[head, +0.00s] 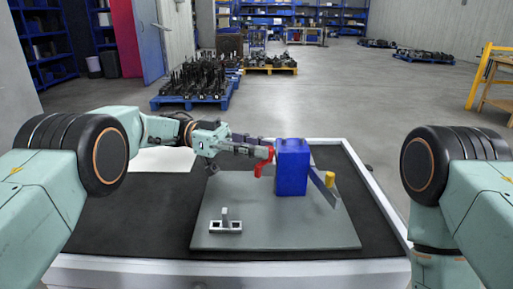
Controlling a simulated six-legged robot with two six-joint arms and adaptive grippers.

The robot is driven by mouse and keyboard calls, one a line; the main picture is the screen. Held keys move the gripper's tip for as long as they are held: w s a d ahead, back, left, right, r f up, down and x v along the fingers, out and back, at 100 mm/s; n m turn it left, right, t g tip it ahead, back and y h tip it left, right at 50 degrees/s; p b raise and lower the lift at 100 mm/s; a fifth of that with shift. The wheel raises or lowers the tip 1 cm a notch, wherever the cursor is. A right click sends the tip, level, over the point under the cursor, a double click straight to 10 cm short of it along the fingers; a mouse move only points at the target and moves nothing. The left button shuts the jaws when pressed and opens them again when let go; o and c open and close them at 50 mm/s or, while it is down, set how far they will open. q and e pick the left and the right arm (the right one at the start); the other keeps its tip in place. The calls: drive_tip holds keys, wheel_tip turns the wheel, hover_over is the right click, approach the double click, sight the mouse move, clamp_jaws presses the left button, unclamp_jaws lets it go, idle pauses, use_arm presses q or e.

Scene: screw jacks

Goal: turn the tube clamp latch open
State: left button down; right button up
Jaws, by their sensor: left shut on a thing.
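A red latch (264,164) sits at the left side of an upright blue block (292,168), which I take to be the tube clamp. My left gripper (262,151) reaches in from the left and is shut on the red latch near its upper end. The fingertips partly hide the latch, and its exact angle is hard to tell. A grey bar (324,190) with a yellow knob (329,179) slants out from the right side of the block. My right arm shows at the right edge, but its gripper is out of view.
The block stands on a grey plate (270,238) on a black-topped table (120,225) with a pale frame. A small metal bracket (226,223) stands front left on the plate. A white sheet (160,160) lies at the back left. The plate's front right is clear.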

use_arm(q)
drive_tip(key=shift+s+d+f, duration=0.1)
drive_tip(key=shift+f, duration=0.1)
drive_tip(key=c, duration=1.2)
unclamp_jaws()
drive_tip(key=shift+r, duration=0.15)
wheel_tip(320, 180, up, 10)
